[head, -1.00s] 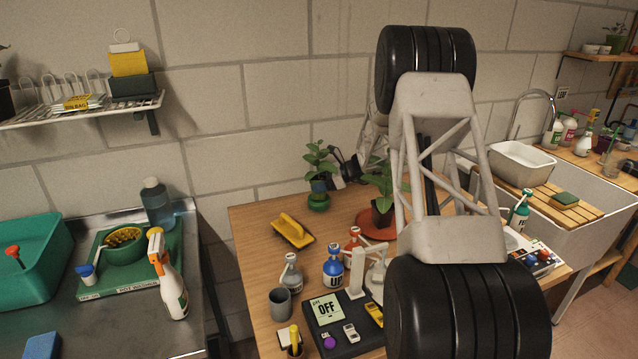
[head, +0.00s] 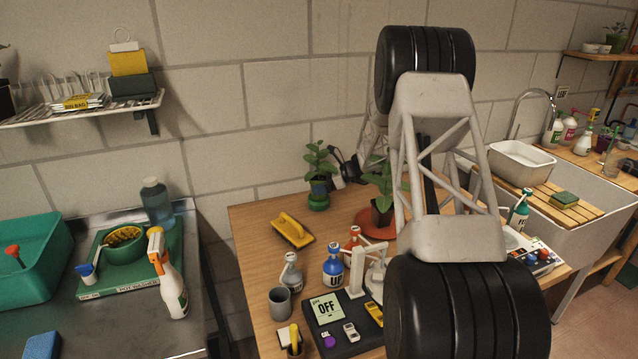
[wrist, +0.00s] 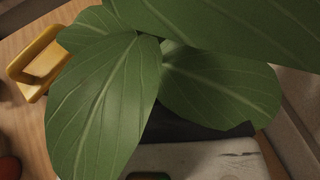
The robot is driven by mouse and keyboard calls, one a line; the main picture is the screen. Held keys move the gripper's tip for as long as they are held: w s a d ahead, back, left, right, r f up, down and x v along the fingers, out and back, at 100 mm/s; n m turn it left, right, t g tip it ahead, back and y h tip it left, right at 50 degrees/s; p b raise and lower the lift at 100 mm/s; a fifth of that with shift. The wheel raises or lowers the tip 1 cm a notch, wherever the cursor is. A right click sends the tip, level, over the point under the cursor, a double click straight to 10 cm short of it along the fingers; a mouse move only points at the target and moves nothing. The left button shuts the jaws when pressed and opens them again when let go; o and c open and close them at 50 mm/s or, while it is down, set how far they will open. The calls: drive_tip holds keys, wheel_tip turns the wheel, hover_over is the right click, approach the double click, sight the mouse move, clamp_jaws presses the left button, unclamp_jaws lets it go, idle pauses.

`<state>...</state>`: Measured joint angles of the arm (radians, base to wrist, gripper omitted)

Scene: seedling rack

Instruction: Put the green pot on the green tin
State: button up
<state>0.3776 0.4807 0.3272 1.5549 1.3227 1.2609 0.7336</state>
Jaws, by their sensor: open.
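A leafy plant stands in a small pot (head: 319,187) at the back left of the wooden table in the head view. The pot looks bluish there, and it is the likeliest match for the green pot. It appears upright on a low round green tin (head: 318,203). My gripper (head: 335,181) is open just right of the pot, close beside it; whether it touches is too small to tell. In the wrist view, large leaves (wrist: 105,105) fill the middle and hide the pot and tin.
A yellow float (head: 292,230) lies left in front. Spray bottles, a grey mug (head: 279,303) and a dark tray (head: 345,338) crowd the front. The table's left back corner is clear.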

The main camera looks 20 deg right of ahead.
drive_tip(key=shift+r, duration=0.15)
drive_tip(key=v, duration=1.2)
idle(0.4)
drive_tip(key=s+a+r+n+g+h, duration=0.25)
drive_tip(key=s+a+r+n, duration=0.25)
drive_tip(key=s+a+r, duration=0.5)
drive_tip(key=s+a+r+n+g+h, duration=0.25)
drive_tip(key=s+a+r+n, duration=0.3)
drive_tip(key=s+a, duration=0.8)
drive_tip(key=s+a+n+h, duration=0.1)
drive_tip(key=s+n+h, duration=0.1)
drive_tip(key=s, duration=0.9)
drive_tip(key=s+a+n+t+h, duration=0.1)
drive_tip(key=s+n, duration=0.4)
drive_tip(key=s, duration=0.6)
drive_tip(key=s+a+n+h, duration=0.2)
drive_tip(key=s+n+h, duration=0.2)
drive_tip(key=s, duration=0.7)
drive_tip(key=shift+s+a+f+t+h, duration=0.25)
drive_tip(key=shift+a+f+t+h, duration=0.05)
drive_tip(key=shift+a+f+t, duration=0.1)
